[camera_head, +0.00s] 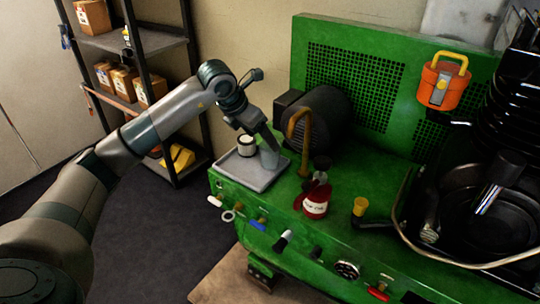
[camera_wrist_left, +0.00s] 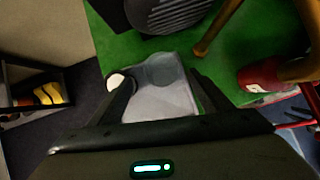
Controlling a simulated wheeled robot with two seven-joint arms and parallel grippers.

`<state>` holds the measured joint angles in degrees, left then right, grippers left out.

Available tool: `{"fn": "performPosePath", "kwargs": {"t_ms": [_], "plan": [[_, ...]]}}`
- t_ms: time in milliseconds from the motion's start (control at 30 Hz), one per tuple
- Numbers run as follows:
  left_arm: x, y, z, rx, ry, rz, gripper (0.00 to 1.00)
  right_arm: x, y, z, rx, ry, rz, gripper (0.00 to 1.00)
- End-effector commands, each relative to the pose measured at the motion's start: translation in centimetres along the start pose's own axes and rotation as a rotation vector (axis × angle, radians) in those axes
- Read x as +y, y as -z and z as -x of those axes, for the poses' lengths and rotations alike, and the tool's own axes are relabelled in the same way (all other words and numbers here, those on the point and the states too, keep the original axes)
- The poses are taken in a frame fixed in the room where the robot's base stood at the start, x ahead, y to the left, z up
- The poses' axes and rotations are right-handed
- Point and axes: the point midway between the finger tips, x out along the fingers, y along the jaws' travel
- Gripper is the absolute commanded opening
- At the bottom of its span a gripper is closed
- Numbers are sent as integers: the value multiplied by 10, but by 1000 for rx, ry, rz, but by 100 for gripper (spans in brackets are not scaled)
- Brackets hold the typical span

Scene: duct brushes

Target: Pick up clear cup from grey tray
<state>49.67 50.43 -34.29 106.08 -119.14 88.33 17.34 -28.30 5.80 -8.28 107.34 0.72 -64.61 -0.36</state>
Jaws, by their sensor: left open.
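The grey tray (camera_head: 248,178) lies on the left end of the green machine. The clear cup (camera_head: 269,158) stands on the tray's right part, and it also shows faintly in the left wrist view (camera_wrist_left: 163,68). A white cup with a dark band (camera_head: 247,147) stands beside it to the left; part of it shows in the left wrist view (camera_wrist_left: 114,81). My left gripper (camera_head: 267,140) is open, with its fingers pointing down close above the clear cup. In the left wrist view the fingers (camera_wrist_left: 160,84) lie either side of the cup. My right gripper is not in view.
A dark motor (camera_head: 322,118) and a yellow-brown pipe (camera_head: 299,132) stand right behind the tray. An orange container (camera_head: 441,86) is at the upper right. A shelf (camera_head: 150,42) holds boxes at the left.

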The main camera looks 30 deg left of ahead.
Motion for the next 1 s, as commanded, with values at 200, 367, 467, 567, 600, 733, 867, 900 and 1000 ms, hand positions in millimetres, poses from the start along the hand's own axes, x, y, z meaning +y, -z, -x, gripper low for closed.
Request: {"fn": "performPosePath", "kwargs": {"t_ms": [200, 367, 467, 567, 600, 733, 867, 900, 1000], "plan": [[0, 0, -11, 0, 0, 0, 72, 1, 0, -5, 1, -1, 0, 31], [0, 0, -11, 0, 0, 0, 72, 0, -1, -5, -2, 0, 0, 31], [0, 0, -11, 0, 0, 0, 72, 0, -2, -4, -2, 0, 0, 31], [-1, -1, -14, 0, 1, 0, 72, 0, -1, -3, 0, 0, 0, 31], [-1, -1, -16, 1, 1, 0, 72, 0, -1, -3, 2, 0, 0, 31], [-3, -3, -30, 2, 3, 0, 72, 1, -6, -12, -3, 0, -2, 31], [-4, -5, -46, 2, 2, 2, 72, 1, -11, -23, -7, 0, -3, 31], [-4, -6, -51, 1, 2, 1, 72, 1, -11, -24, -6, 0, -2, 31], [-4, -5, -59, 1, 1, 0, 72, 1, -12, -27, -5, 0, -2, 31]]}}
